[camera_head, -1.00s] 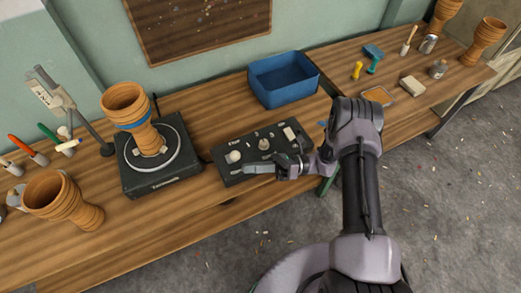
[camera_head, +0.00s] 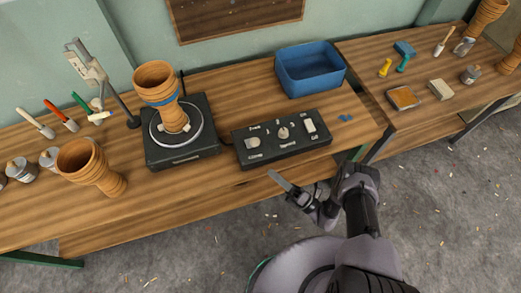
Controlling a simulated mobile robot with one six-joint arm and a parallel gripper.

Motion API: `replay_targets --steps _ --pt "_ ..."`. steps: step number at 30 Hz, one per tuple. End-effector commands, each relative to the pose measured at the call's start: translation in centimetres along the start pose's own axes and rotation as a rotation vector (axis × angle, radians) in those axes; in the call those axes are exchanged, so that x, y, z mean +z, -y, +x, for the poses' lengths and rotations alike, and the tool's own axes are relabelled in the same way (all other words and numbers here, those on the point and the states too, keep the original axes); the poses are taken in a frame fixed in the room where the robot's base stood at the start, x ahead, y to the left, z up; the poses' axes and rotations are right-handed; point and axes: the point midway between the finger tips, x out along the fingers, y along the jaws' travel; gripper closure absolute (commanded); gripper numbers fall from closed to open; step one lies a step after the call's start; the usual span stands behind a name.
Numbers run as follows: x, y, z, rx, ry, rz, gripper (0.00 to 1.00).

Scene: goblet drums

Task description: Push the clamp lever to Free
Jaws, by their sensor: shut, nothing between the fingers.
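The dark control panel (camera_head: 240,150) lies on the workbench. The pale clamp lever (camera_head: 253,142) is at its left end, between a label above that seems to read Free and one below that seems to read Clamp. I cannot tell which way the lever is set. The turntable (camera_head: 150,152) stands left of the panel, with a wooden goblet drum (camera_head: 158,80) with a blue band upright on it. My gripper (camera_head: 272,176) is shut and empty, in front of the panel near the bench's front edge, apart from the lever.
The panel also has a middle knob (camera_head: 284,133) and a right-hand switch (camera_head: 310,126). A blue bin (camera_head: 310,82) stands behind it. A small blue piece (camera_head: 345,118) lies right of the panel.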

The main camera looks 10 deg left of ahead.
Motion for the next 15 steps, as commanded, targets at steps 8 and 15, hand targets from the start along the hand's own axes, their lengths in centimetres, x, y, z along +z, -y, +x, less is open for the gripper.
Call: replay_targets --steps 8,15 --pt "-0.2 0.0 6.2 0.002 -0.005 0.001 1.0" --pt "2.0 0.8 8.3 0.0 0.0 -0.002 1.0"
